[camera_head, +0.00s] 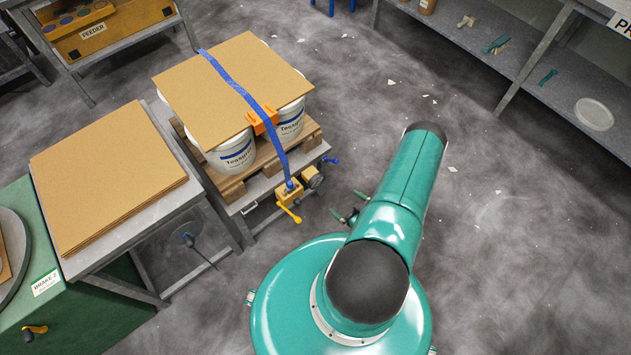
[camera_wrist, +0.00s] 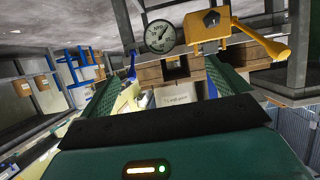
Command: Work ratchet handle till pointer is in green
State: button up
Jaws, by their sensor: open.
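White pails (camera_head: 237,155) stand on a wooden pallet (camera_head: 232,185) under a brown board (camera_head: 200,95). A blue lever (camera_head: 331,160) sticks out near the gauge. A table with stacked boards (camera_head: 105,180) is at left. The floor on the right is mostly open.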

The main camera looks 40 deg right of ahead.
jog(key=x, duration=0.8)
jog(key=shift+w, duration=0.2)
jog(key=shift+a+f, duration=0.1)
jog(key=v, duration=1)
